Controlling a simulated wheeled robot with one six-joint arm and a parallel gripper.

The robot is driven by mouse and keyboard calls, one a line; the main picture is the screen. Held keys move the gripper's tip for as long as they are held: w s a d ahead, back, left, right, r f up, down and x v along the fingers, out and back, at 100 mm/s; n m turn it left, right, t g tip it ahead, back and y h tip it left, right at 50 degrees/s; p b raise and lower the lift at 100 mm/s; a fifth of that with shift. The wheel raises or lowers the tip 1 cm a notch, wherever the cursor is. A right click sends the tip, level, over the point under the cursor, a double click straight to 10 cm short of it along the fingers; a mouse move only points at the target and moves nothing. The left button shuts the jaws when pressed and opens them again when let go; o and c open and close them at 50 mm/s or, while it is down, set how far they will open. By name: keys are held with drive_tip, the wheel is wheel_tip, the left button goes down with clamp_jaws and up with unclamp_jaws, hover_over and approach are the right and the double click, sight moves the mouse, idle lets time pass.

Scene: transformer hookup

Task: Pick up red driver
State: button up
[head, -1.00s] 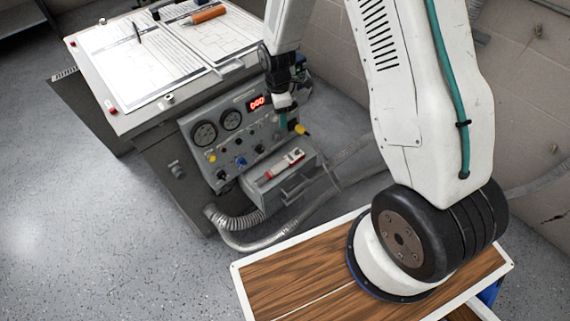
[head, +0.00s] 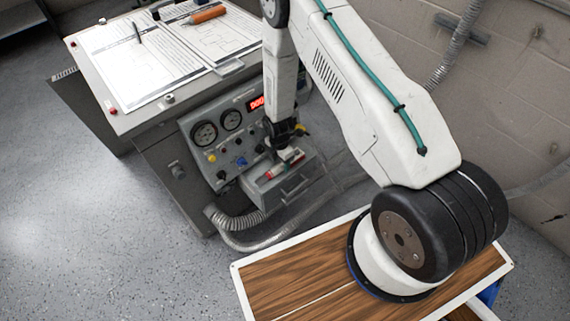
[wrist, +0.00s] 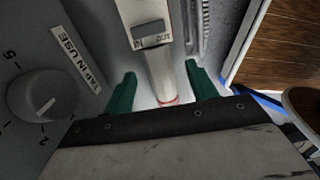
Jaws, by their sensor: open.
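A slim pale tool with red parts, which I take to be the red driver (head: 268,175), lies on the ledge at the bottom of the console. My gripper (head: 289,155) is right over it and hides much of it in the head view. In the wrist view the tool's pale body (wrist: 158,72) has a grey marked piece and a thin red ring. It runs between the two teal fingers of my open gripper (wrist: 160,75), with a gap on each side.
The grey console (head: 215,150) with gauges and knobs stands close behind; a large knob (wrist: 45,105) is near at left. Papers (head: 135,70) and an orange-handled tool (head: 204,14) lie on the desk top. A wood-topped table (head: 300,272) is in front. A hose (head: 240,238) lies below.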

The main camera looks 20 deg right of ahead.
wheel_tip(320, 180, down, 2)
drive_tip(key=shift+f, duration=0.1)
drive_tip(key=c, duration=1.2)
drive_tip(key=shift+c, duration=0.2)
drive_tip(key=shift+r, duration=0.25)
